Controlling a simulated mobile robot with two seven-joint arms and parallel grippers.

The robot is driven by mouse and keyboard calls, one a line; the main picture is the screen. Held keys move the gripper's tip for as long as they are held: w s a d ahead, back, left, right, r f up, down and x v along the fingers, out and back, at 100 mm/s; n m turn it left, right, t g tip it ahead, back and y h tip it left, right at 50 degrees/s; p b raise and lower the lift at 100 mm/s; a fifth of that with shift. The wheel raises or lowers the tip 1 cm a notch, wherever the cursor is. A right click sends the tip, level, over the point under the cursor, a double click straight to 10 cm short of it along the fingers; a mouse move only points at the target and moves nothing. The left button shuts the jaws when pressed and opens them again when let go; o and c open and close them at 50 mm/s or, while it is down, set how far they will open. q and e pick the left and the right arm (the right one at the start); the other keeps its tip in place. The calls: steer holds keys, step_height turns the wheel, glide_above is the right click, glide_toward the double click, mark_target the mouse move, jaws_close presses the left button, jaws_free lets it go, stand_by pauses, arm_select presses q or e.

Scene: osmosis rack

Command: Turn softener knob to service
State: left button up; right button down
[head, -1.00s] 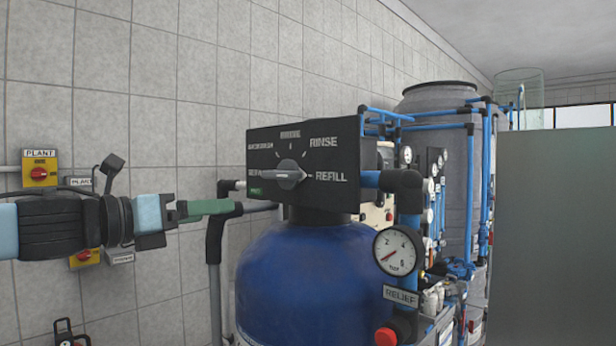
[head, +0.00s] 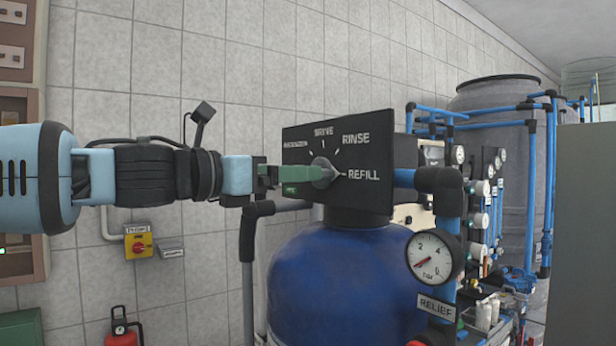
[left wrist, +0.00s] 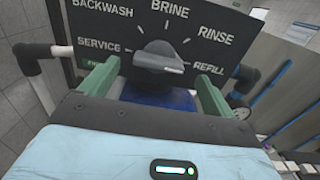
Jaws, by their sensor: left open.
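The softener knob (head: 323,172) is a grey dial on a black control head (head: 372,148) above a blue tank (head: 330,270). In the left wrist view the knob (left wrist: 160,58) shows whole, its bar roughly level with its narrow end toward REFILL. The labels SERVICE (left wrist: 99,45), BACKWASH, BRINE, RINSE and REFILL ring it. My left gripper (head: 306,174) is in front of the control head. In the left wrist view its green fingers (left wrist: 155,82) are spread on either side of the knob, open, and no contact shows. In the head view they hide the SERVICE label. My right gripper is not in view.
A pressure gauge (head: 434,256) and blue pipes stand just right of the tank. A grey panel (head: 580,230) is at the far right. A yellow switch box (head: 138,241) is on the tiled wall at left, with a red extinguisher (head: 122,333) below.

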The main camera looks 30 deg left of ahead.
arm_select(q)
steer(key=shift+b+x, duration=0.4)
steer(key=shift+x, duration=1.65)
steer(key=shift+f, duration=0.1)
steer(key=c, duration=1)
